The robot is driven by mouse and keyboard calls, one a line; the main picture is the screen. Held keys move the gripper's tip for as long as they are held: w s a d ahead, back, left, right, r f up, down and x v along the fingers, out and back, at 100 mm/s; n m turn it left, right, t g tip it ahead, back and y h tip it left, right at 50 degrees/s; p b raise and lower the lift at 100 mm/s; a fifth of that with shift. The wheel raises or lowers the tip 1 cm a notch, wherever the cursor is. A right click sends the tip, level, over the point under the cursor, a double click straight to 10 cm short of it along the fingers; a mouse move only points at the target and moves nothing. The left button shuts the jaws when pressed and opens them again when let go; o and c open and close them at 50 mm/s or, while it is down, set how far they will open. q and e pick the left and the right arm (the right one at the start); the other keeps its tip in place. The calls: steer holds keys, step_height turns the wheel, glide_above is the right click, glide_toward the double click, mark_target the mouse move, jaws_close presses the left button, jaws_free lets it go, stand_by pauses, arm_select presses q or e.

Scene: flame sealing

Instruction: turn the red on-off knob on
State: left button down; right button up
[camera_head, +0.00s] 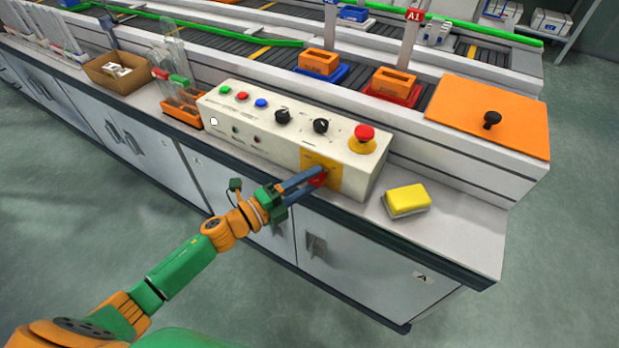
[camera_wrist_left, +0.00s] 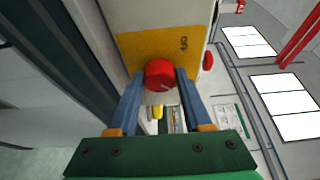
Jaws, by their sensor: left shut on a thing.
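The red on-off knob (camera_wrist_left: 160,75) sits on a yellow plate (camera_head: 334,170) on the front face of a cream control box (camera_head: 270,155). In the head view the knob (camera_head: 319,180) is partly hidden by my left gripper. My left gripper (camera_head: 314,178) reaches the front of the box, and its two blue fingers are shut on the knob, one on each side. My right gripper is not in view.
On the box top are a red emergency button (camera_head: 364,133), two black dials (camera_head: 282,116) and several coloured buttons. A yellow sponge-like block (camera_head: 407,200) lies to the right. An orange rack (camera_head: 182,108) stands to the left. The floor in front is clear.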

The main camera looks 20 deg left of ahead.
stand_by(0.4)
arm_select(q)
steer(key=shift+c, duration=1.7)
jaws_free()
steer(key=shift+a, duration=0.1)
steer(key=v, duration=0.7)
